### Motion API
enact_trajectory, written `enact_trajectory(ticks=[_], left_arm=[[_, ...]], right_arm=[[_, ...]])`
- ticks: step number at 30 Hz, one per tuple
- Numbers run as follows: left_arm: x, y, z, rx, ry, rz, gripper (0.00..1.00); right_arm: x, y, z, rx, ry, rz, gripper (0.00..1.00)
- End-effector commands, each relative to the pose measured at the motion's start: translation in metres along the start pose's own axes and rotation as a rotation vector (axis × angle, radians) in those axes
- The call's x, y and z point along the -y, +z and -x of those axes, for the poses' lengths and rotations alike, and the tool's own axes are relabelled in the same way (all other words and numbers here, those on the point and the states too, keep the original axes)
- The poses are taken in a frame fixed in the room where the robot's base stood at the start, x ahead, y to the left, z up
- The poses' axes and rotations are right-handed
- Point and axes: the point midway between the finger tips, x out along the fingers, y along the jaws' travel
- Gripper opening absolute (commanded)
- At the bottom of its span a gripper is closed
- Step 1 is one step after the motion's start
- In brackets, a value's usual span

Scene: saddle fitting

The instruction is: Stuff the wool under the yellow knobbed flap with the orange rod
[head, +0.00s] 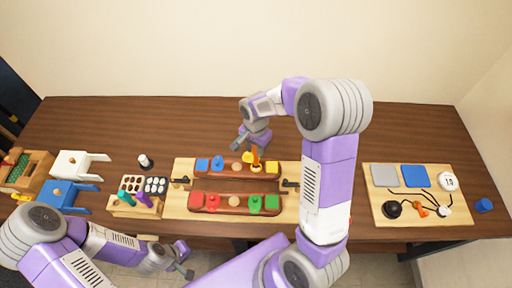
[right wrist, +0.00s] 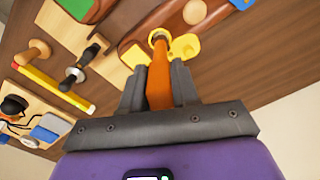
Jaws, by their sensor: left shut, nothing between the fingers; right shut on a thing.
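The yellow flap (head: 247,157) is at the right end of the saddle's far row in the head view. My right gripper (right wrist: 158,85) is shut on the orange rod (right wrist: 157,92). The rod's far end is at the yellow flap, by a pale ring-like shape; I cannot tell whether it is under the flap or only over it. In the head view the orange rod (head: 256,160) stands roughly upright. My left gripper (head: 184,272) is shut and empty, off the table's front edge. I cannot make out any wool.
The saddle stands on a light board (head: 181,190) with blue, red and green flaps and dark clamps. A tool rack (head: 136,207) and small white and blue stands are at left. A board with pads and cords (head: 450,212) is at right. The table's back is clear.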

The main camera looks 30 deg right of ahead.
Motion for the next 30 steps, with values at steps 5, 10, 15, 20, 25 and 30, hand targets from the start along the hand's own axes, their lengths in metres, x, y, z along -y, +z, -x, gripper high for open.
enact_trajectory(ticks=[5, 10, 15, 20, 25, 30], left_arm=[[0.0, 0.0, 0.0, 0.0, 0.0, 0.0, 0.0], [0.0, 0.0, 0.0, 0.0, 0.0, 0.0, 0.0], [0.0, 0.0, -0.001, 0.0, 0.0, 0.0, 0.0], [0.001, 0.0, -0.003, 0.0, 0.0, 0.0, 0.0], [0.002, 0.0, -0.006, 0.0, 0.0, 0.0, 0.0], [0.003, 0.0, -0.008, 0.0, 0.0, 0.0, 0.0]], right_arm=[[0.0, 0.0, 0.0, 0.0, 0.0, -0.001, 0.08], [0.0, 0.0, 0.0, 0.0, 0.0, -0.001, 0.08], [0.0, 0.0, -0.001, 0.0, 0.0, -0.001, 0.08], [0.0, 0.0, -0.004, 0.0, 0.0, -0.001, 0.08], [0.0, 0.0, -0.007, 0.0, 0.001, -0.001, 0.08], [0.0, 0.0, -0.011, 0.0, 0.001, 0.0, 0.08]])
